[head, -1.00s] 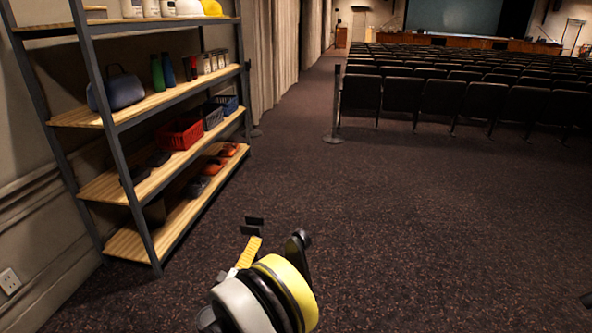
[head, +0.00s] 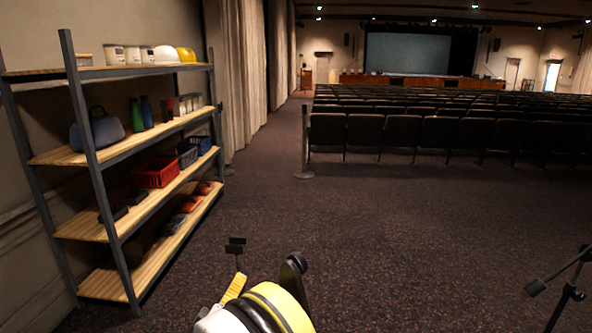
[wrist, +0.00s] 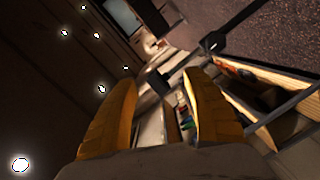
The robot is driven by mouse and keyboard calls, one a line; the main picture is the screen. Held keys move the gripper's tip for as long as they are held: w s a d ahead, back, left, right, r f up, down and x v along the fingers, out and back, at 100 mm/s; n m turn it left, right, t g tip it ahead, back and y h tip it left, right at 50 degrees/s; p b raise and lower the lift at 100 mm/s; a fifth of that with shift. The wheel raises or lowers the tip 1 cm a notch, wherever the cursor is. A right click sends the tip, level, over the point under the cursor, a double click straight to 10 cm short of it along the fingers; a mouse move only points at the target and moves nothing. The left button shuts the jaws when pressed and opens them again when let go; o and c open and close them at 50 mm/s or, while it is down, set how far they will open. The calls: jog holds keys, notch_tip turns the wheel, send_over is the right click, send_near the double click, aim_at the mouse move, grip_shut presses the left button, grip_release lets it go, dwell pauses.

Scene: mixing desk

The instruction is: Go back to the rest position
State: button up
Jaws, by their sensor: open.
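My gripper (head: 236,284) shows at the bottom of the head view, low in front of me over the carpet, with a yellow ribbed finger pointing up and away. In the wrist view both yellow fingers of the gripper (wrist: 161,78) stand apart with nothing held between them. The wrist picture is tilted, with ceiling lamps at left and a shelf beyond the fingers. No task object is in the gripper.
A shelf rack (head: 103,163) stands at left against the wall, carrying a blue bag (head: 97,133), a red basket (head: 156,173) and helmets. A post (head: 304,145) stands before the seat rows (head: 410,131). A black stand (head: 566,290) is at lower right. The carpet between is clear.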

jog(key=s+d+r+m+g, duration=0.1)
jog(key=d+r+m+g, duration=0.1)
jog(key=d+r, duration=0.45)
jog(key=s+d+r+m+g+h, duration=0.1)
jog(key=s+d+r+g, duration=0.15)
jog(key=d, duration=0.75)
jog(key=s+d+r+m+g, duration=0.1)
jog(key=d+r+m+g, duration=0.1)
jog(key=d+r, duration=0.45)
jog(key=s+d+m+g+y, duration=0.1)
jog(key=s+d, duration=0.3)
jog(key=s, duration=0.5)
jog(key=s+d+f+m+g+y, duration=0.1)
jog(key=s+d+m, duration=0.1)
jog(key=s+d, duration=0.3)
jog(key=s+d+m+g+y, duration=0.1)
jog(key=s+d, duration=0.3)
jog(key=s, duration=1)
jog(key=shift+d+f+m+y, duration=0.25)
jog(key=shift+d+m+y, duration=0.05)
jog(key=shift+m, duration=0.5)
